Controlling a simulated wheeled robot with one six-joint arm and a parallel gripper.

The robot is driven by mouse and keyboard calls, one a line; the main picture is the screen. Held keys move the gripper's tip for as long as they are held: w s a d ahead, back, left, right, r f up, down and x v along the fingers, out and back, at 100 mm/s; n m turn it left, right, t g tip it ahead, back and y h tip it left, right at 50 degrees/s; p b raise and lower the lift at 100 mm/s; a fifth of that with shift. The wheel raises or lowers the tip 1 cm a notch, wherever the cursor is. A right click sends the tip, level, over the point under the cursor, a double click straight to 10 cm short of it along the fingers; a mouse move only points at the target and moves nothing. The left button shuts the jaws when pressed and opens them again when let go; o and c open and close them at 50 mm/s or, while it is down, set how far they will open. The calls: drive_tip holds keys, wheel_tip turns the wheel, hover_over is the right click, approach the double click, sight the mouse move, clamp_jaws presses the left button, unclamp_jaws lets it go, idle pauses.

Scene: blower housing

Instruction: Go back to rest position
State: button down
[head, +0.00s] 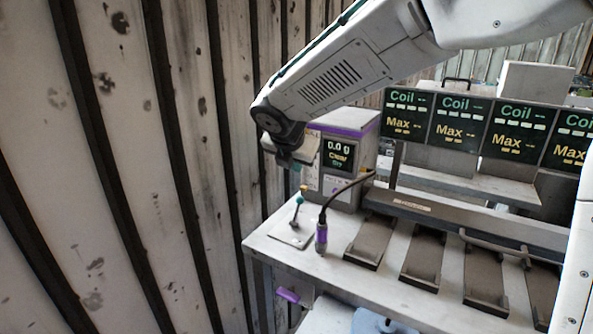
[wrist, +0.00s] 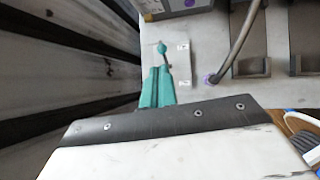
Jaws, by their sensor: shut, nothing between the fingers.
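My gripper (wrist: 157,70) shows in the wrist view as two teal fingers lying together, shut and empty. In the head view my arm reaches in from the upper right, and its wrist end hangs above the left part of the bench (head: 281,243), with the fingers mostly hidden. Below it a small lever (head: 297,211) with a teal knob stands on a pale plate. In the wrist view the lever's knob (wrist: 162,48) appears just beyond the fingertips; I cannot tell how wide the gap is.
A box with a display reading 0.0 (head: 342,160) stands behind the lever. A purple-banded plug (head: 321,236) with a black cable is right of it. Dark cradles (head: 368,240) and Coil/Max screens (head: 460,120) line the right. A corrugated wall (head: 120,150) is close on the left.

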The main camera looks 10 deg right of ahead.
idle(0.3)
drive_tip(key=s+d+m+g+y, duration=0.1)
drive_tip(key=s+d+m, duration=0.4)
drive_tip(key=s+m, duration=0.4)
drive_tip(key=s+d+f+m+g+y, duration=0.1)
drive_tip(key=s+d+m, duration=0.4)
drive_tip(key=s+m, duration=0.5)
drive_tip(key=s+d+m+g, duration=0.3)
drive_tip(key=s+m, duration=0.7)
drive_tip(key=s, duration=0.7)
drive_tip(key=d, duration=0.2)
drive_tip(key=shift+s+d+f+y, duration=0.25)
drive_tip(key=shift+s+d+y, duration=0.05)
drive_tip(key=shift+s+y, duration=0.1)
